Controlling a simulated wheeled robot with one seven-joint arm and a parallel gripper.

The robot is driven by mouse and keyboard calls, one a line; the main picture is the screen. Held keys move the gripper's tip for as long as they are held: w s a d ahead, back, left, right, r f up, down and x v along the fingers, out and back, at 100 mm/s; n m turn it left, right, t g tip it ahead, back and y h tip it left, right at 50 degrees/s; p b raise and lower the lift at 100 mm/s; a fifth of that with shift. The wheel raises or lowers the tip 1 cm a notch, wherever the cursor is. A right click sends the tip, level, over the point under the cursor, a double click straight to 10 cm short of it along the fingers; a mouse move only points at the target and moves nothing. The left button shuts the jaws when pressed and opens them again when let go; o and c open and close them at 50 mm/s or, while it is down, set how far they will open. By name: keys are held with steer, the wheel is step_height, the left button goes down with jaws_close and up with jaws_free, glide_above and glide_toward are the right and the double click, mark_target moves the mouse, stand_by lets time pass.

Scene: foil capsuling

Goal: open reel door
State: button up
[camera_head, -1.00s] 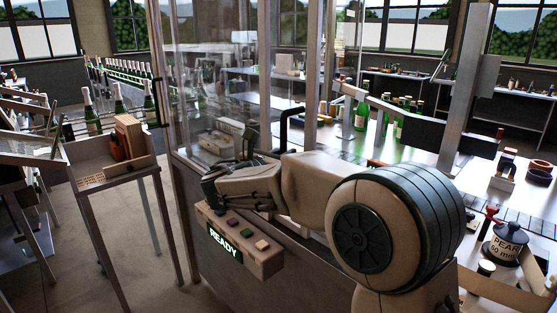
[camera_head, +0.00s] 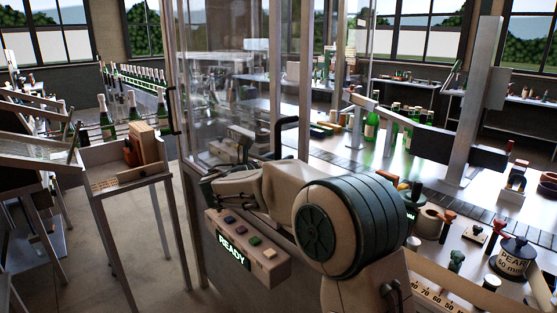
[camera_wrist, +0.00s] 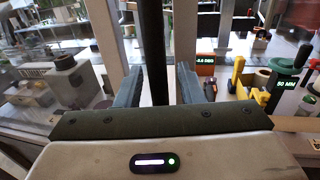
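The reel door appears to be the clear panel (camera_head: 225,80) in a metal frame on the machine. It looks shut. A dark curved handle (camera_head: 285,130) stands at its right side, just behind my arm. In the wrist view a thick black upright bar (camera_wrist: 152,30), which looks like this handle, passes between my gripper's fingers (camera_wrist: 162,72). The fingers are apart, one on each side of the bar. I cannot tell whether either touches it.
A control box (camera_head: 245,248) reading READY sits just below my forearm. Green bottles (camera_head: 372,128) stand on the bench behind.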

steer(key=shift+a, duration=0.1)
steer(key=b+v, duration=0.2)
steer(key=v, duration=1.1)
steer(key=shift+s+a+b, duration=0.2)
steer(key=shift+s+b, duration=0.1)
steer(key=s+d+f+m+g+y, duration=0.1)
steer(key=s+d+f+m+g, duration=0.4)
steer(key=d, duration=0.4)
steer(key=s+d+f+m+g+y, duration=0.2)
steer(key=s+d+f+m+g, duration=0.35)
steer(key=d, duration=0.45)
steer(key=s+f+m+y, duration=0.4)
steer(key=s+m, duration=0.4)
steer(key=s, duration=0.1)
steer(key=s+d+f+m+y, duration=0.1)
steer(key=s+f+m+y, duration=0.3)
steer(key=s+m, duration=0.5)
steer(key=shift+f+y, duration=0.3)
steer(key=shift+f, duration=0.3)
